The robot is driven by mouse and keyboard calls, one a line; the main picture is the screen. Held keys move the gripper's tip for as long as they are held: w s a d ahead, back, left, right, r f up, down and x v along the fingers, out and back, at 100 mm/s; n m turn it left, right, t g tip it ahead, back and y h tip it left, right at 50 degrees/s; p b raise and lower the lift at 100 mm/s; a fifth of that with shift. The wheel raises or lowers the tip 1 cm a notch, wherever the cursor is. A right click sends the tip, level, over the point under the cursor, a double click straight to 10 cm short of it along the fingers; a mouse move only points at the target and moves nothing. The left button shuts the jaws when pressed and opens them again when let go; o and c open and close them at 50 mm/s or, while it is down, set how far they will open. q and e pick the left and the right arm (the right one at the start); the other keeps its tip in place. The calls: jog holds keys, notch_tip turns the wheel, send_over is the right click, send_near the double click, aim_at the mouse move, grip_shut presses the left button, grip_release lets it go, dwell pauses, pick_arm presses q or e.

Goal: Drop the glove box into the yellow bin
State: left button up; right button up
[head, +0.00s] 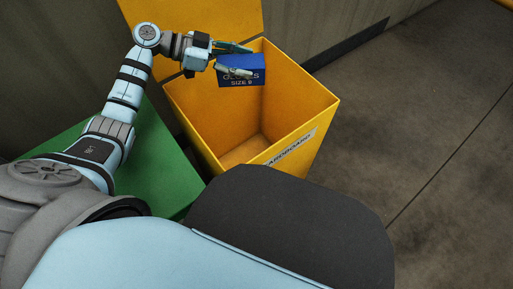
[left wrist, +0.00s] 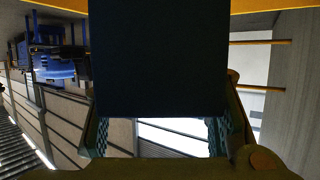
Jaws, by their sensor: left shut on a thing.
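The blue glove box (head: 243,72), with "SIZE 8" printed on its side, is in my left gripper (head: 234,60) in the head view. The gripper is shut on it, with a finger on either side. The box is held over the open yellow bin (head: 290,90), near its back left rim. The bin floor that shows looks empty. In the left wrist view the glove box (left wrist: 158,60) is a large dark block between the fingers (left wrist: 157,135). My right gripper is not in view.
The bin's yellow lid (head: 230,20) stands raised at the back. A label is on the bin's front right rim. A green bin (head: 160,160) stands at its left, partly behind my arm. Bare floor (head: 420,110) lies to the right.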

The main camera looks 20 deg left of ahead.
pick_arm(q)
jog(key=o, duration=1.4)
jog(key=shift+o, duration=0.2)
jog(key=v, duration=1.2)
jog(key=shift+r, duration=0.1)
